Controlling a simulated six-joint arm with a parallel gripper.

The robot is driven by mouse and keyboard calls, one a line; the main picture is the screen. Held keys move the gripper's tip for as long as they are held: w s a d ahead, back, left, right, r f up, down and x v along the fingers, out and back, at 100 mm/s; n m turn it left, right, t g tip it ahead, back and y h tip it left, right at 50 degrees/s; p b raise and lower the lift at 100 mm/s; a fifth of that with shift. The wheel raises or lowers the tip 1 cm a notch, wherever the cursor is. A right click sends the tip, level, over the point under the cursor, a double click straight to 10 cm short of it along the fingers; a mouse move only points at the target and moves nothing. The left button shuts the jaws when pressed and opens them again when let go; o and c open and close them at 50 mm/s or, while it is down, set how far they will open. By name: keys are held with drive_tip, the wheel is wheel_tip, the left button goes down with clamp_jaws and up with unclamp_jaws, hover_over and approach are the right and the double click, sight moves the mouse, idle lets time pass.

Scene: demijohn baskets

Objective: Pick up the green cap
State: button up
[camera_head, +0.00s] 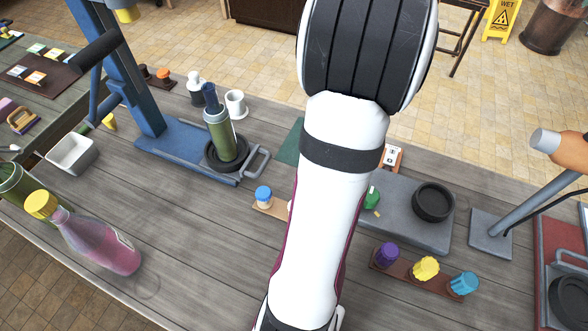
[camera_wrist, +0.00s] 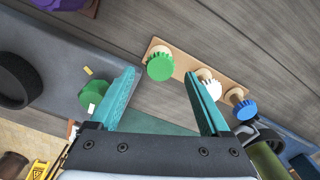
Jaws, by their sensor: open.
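The green cap (camera_wrist: 160,66) has a ridged rim and sits on a peg at one end of a light wooden strip (camera_wrist: 178,62). A white cap (camera_wrist: 208,86) and a blue cap (camera_wrist: 241,106) share that strip. My gripper (camera_wrist: 162,76) is open and empty, its two teal fingers spread. In the wrist view the green cap appears between and just beyond the fingertips; the height gap is unclear. In the head view my arm hides the gripper and green cap, while the blue cap (camera_head: 263,193) shows. A separate darker green faceted piece (camera_wrist: 93,95) lies beside the left finger.
A grey plate (camera_head: 402,222) with a black ring (camera_head: 433,201) lies right of my arm. Purple (camera_head: 386,253), yellow (camera_head: 425,268) and blue (camera_head: 463,284) caps stand in front of it. A green bottle (camera_head: 225,138) stands in the blue stand. A pink bottle (camera_head: 100,243) lies tilted at left.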

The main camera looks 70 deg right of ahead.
drive_tip(key=shift+f, duration=0.6)
clamp_jaws()
wheel_tip(320, 180, up, 5)
drive_tip(key=shift+s+f, duration=0.15)
drive_tip(key=shift+f, duration=0.05)
drive_tip(key=s+a+r, duration=0.5)
drive_tip(key=s+r, duration=0.1)
drive_tip(key=s, duration=0.4)
drive_tip(key=shift+r, duration=0.25)
drive_tip(key=shift+s, duration=0.1)
